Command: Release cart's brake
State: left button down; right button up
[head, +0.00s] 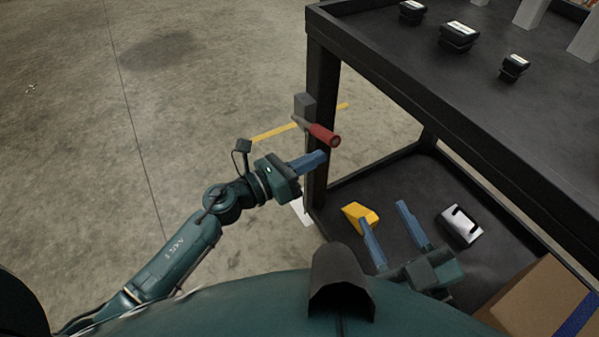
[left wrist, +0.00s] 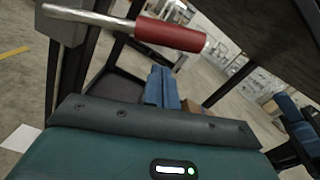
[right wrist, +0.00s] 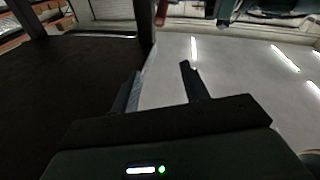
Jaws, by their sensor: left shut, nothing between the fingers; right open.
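The cart (head: 318,120) is a black metal frame with an upper and a lower shelf. Its brake lever has a red handle (head: 324,135) on a metal rod, fixed to a grey block (head: 304,104) at the near corner post. The red handle also shows in the left wrist view (left wrist: 170,35), beyond the fingers and towards the top. My left gripper (head: 320,156) is shut and empty, just below the handle in the head view and apparently apart from it. My right gripper (head: 384,212) is open and empty; in the head view it overlaps the lower shelf.
Several small black boxes (head: 457,37) stand on the upper shelf. A yellow object (head: 360,213), a silver and black item (head: 460,226) and a cardboard box (head: 537,296) are at the lower shelf. The floor left of the cart is clear, with a yellow line (head: 272,132).

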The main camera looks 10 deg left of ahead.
pick_arm(q)
jog(key=shift+w+r, duration=0.3)
jog(key=shift+r, duration=0.45)
pick_arm(e)
jog(key=shift+w+d+f+h, duration=0.15)
jog(key=shift+d+h, duration=0.05)
jog(key=shift+h, duration=0.1)
pick_arm(q)
jog(key=shift+r, duration=0.1)
pick_arm(e)
jog(key=shift+m, duration=0.3)
